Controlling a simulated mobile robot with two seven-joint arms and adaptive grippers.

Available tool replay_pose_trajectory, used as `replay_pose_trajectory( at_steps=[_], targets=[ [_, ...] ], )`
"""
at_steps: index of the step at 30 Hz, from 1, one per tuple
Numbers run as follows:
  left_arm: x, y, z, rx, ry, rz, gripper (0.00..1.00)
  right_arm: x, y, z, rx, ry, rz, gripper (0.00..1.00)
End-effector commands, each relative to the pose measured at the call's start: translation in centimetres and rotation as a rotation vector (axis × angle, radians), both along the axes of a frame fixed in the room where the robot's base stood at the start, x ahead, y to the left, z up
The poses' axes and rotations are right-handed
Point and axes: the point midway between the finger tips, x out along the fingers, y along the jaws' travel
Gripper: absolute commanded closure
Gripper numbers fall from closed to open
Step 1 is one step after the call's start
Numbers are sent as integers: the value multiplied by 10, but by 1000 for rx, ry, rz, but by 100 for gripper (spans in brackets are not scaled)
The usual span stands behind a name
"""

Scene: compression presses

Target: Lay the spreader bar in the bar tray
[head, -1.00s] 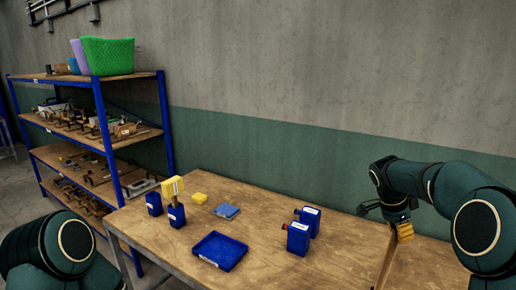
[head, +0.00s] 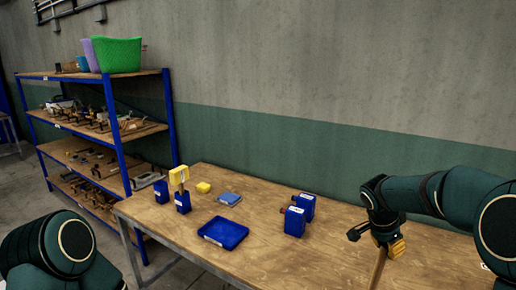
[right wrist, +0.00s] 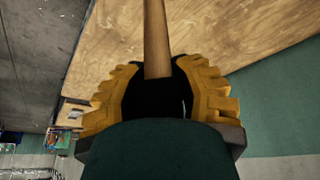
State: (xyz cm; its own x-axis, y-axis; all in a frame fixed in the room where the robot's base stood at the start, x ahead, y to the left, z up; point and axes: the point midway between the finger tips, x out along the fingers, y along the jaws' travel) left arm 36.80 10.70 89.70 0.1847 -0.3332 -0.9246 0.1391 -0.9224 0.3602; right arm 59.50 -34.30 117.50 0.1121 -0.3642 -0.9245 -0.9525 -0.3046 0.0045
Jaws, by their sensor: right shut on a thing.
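The shallow blue tray (head: 205,232), the only tray in sight, lies on the wooden table (head: 290,255) and looks empty. A slim wooden bar (head: 378,268), which I take for the spreader bar, hangs below my right gripper (head: 390,247) in the head view. My right gripper is shut on the bar, to the right of the tray and apart from it. In the right wrist view the bar (right wrist: 155,38) runs away from between the yellow fingers, over the table top. Its gripped end is partly hidden. My left gripper is out of view.
Shelving (head: 120,150) stands behind left.

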Motion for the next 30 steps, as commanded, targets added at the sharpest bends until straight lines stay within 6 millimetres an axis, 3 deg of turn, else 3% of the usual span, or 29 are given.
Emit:
replay_pose_trajectory(
  at_steps=[9,18,25,30],
  targets=[
    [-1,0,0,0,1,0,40,-47,73,-48,4,2,550,100],
    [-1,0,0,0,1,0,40,-82,131,-88,6,2,1004,100],
    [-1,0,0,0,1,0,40,-103,165,-111,7,2,1264,100],
    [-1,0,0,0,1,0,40,-102,164,-111,8,-1,1265,100]
  ],
)
